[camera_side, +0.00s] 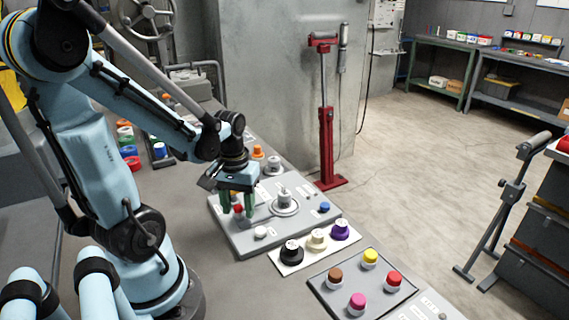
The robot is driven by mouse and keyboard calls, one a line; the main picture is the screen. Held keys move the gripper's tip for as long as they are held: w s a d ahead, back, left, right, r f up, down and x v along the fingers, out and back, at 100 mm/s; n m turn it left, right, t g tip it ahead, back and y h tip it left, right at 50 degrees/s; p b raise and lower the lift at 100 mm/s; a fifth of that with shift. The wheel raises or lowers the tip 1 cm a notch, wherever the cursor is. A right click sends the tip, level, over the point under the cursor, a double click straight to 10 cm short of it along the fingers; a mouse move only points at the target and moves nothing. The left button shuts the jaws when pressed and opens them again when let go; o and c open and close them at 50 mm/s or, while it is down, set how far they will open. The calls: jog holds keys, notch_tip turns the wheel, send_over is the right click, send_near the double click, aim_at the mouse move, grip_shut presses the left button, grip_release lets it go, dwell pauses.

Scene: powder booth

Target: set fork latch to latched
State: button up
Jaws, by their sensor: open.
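A grey panel (240,243) lies on the bench below my gripper. On it a grey round base with an upright post (284,198) stands right of the gripper, and a thin bar seems to run from it towards a red knob (238,211). This looks like the fork latch, but I cannot tell its parts or its setting for sure. My gripper (237,207) points down with its green fingers apart, one on each side of the red knob. I cannot tell whether they touch it. The fingers partly hide the knob and the panel behind.
On the panel are a white button (261,232) and a blue button (324,207). In front lie a white plate with black, cream and purple knobs (317,238) and a grey plate of coloured buttons (358,301). A red stand (326,140) rises behind the bench.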

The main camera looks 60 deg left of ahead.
jog(key=shift+f, duration=0.3)
grip_shut()
dwell(0.3)
